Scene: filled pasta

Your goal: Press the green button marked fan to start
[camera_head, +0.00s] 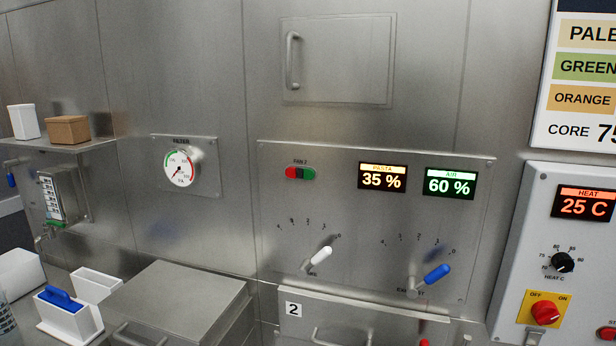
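The green button (309,174) is the right half of a small red and green switch pair under a label that seems to read FAN 2. The red button (291,172) is directly to its left, with a black strip between them. The pair is on the steel control panel (340,220) in the middle of the view. Nothing covers the green button. I cannot tell if it is pressed in. Neither of my grippers is in view.
Right of the buttons are the displays PASTA 35 % (382,179) and AIR 60 % (450,183). Below, a white lever (319,256) and a blue lever (435,274) stick out. A steel box (180,295) stands lower left. A heat control box (570,245) is at right.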

